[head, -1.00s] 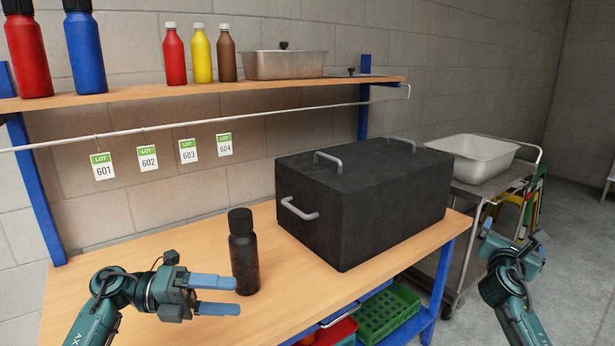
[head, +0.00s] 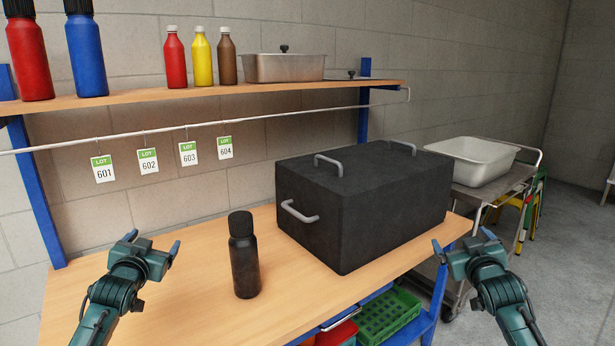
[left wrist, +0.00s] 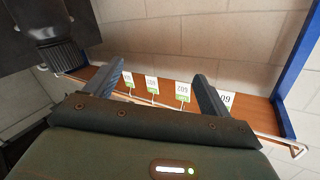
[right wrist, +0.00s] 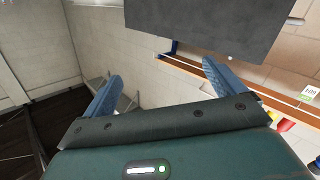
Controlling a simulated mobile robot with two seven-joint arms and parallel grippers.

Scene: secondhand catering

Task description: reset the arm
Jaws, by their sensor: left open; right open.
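My left gripper (head: 153,244) is open and empty above the left part of the wooden table, left of a black bottle (head: 243,260) that stands upright and apart from it. In the left wrist view its two blue fingers (left wrist: 158,80) are spread with nothing between them. My right gripper (head: 464,244) is open and empty at the right end of the table, right of a large black box (head: 345,225). In the right wrist view its fingers (right wrist: 160,85) are spread apart with nothing held.
The wooden table (head: 180,300) has free room around the bottle. A shelf (head: 130,99) above holds several bottles and a metal pan (head: 284,68). Lot tags (head: 148,161) hang below it. A cart with a pale tub (head: 480,165) stands at the right. A green crate (head: 388,318) sits under the table.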

